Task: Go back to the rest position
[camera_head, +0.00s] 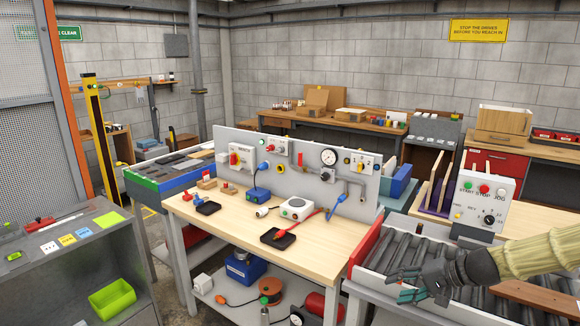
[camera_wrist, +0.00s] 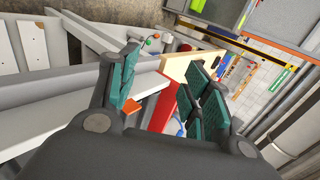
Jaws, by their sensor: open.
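My gripper (camera_head: 412,284) is at the lower right of the head view, over the grey roller conveyor (camera_head: 375,257), to the right of the wooden workbench (camera_head: 335,262). In the wrist view its teal-padded fingers (camera_wrist: 160,95) are spread apart with nothing held between them. My arm comes in from the right edge in a beige sleeve. The bench carries an upright grey board with a gauge (camera_head: 328,157), switches and sockets.
Two black trays (camera_head: 278,238) lie on the bench. A control box with push buttons (camera_head: 482,200) stands behind my arm at the conveyor. A red end plate (camera_head: 365,246) edges the conveyor near the bench. A grey table with a green bin (camera_head: 112,298) is at the left. Floor shows between the tables.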

